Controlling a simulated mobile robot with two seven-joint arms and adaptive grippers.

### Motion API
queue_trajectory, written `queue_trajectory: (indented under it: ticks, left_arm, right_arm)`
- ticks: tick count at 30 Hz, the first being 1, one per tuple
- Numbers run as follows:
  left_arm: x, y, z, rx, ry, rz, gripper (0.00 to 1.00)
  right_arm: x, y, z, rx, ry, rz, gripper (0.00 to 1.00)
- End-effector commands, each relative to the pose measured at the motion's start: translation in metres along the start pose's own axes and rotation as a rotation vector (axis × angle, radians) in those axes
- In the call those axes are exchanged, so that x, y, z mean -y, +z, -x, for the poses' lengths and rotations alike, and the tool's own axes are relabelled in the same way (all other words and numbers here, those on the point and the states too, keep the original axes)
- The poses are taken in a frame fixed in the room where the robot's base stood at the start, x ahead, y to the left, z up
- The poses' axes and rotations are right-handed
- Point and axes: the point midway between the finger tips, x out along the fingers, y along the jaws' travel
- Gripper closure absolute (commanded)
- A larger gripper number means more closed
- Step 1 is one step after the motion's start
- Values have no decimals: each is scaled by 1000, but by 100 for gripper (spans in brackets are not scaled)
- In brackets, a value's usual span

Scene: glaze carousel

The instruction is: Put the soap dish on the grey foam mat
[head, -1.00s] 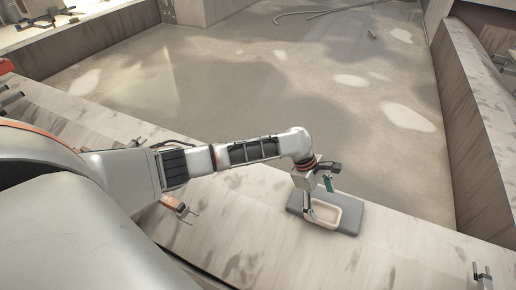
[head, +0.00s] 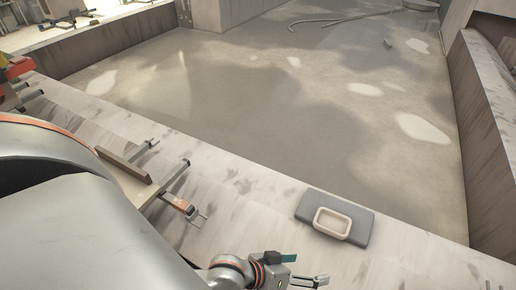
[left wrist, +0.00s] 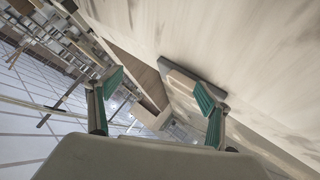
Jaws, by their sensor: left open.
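The soap dish (head: 332,222) is a small beige, rounded rectangular tray. It sits upright on the grey foam mat (head: 358,217), towards the mat's front edge in the head view. The mat lies flat on the pale bench. My left gripper (head: 307,270) is open and empty near the bottom of the head view, below and left of the mat and apart from the dish. Its two teal-padded fingers stand wide apart in the left wrist view (left wrist: 160,92). My right gripper is not in view.
The pale bench top (head: 250,205) is clear around the mat. An orange clamp (head: 180,204) and a wooden board (head: 124,165) are at the bench's left part. Beyond the bench lies a grey floor (head: 260,110) with light patches.

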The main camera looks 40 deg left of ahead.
Motion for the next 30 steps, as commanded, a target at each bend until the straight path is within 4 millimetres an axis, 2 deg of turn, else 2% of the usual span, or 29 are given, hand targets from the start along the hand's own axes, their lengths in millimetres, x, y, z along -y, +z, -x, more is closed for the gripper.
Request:
queue_trajectory:
  ticks: [1, 6, 9, 12, 23, 26, 29, 30]
  left_arm:
    - [13, 12, 15, -12, -39, -76, 21]
    - [49, 31, 61, -39, -161, -376, 21]
    - [63, 38, 81, -34, -213, -510, 21]
    - [71, 42, 94, -28, -242, -595, 21]
    - [74, 42, 99, -26, -255, -636, 21]
    - [70, 35, 101, -37, -254, -637, 21]
    - [62, 19, 106, -57, -253, -635, 21]
    - [58, 14, 109, -61, -252, -631, 21]
  right_arm:
    - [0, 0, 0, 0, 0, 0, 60]
    - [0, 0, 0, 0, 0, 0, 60]
    - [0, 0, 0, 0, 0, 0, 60]
    - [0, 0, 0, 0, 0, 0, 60]
    - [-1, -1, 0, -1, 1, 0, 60]
    - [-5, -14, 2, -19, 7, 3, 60]
    - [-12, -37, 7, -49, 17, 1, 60]
    - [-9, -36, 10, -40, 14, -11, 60]
